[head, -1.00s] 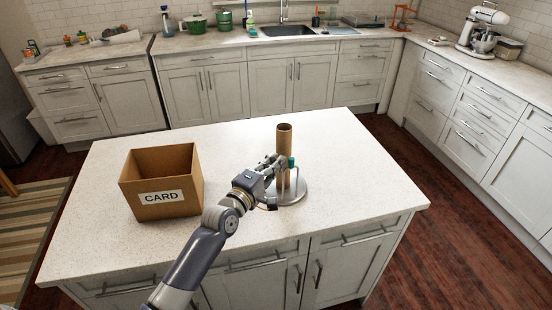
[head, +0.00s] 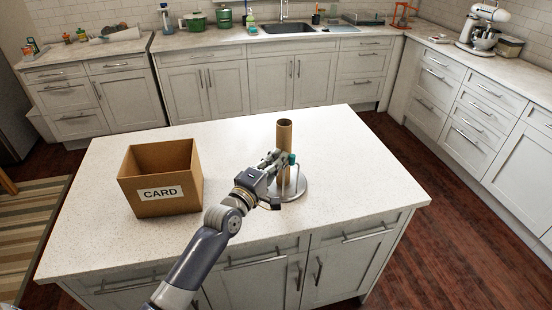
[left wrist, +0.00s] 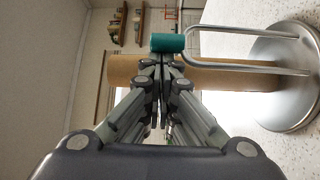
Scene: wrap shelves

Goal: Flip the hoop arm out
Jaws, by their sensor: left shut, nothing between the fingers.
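A paper roll holder with a round metal base (head: 296,190) stands on the island and carries an upright brown cardboard tube (head: 284,135). Its wire hoop arm (left wrist: 240,32) runs along the tube and has a teal sleeve (head: 292,158). In the left wrist view the teal sleeve (left wrist: 167,43) sits just beyond my fingertips. My left gripper (head: 278,158) is shut and empty, with its fingertips in front of the tube and close beside the sleeve. I cannot tell whether they touch. My right gripper is not in view.
An open cardboard box (head: 160,194) labelled CARD stands on the island (head: 230,150), left of the holder. The island top right of the holder and behind it is clear. Counters with kitchen things line the back and right walls.

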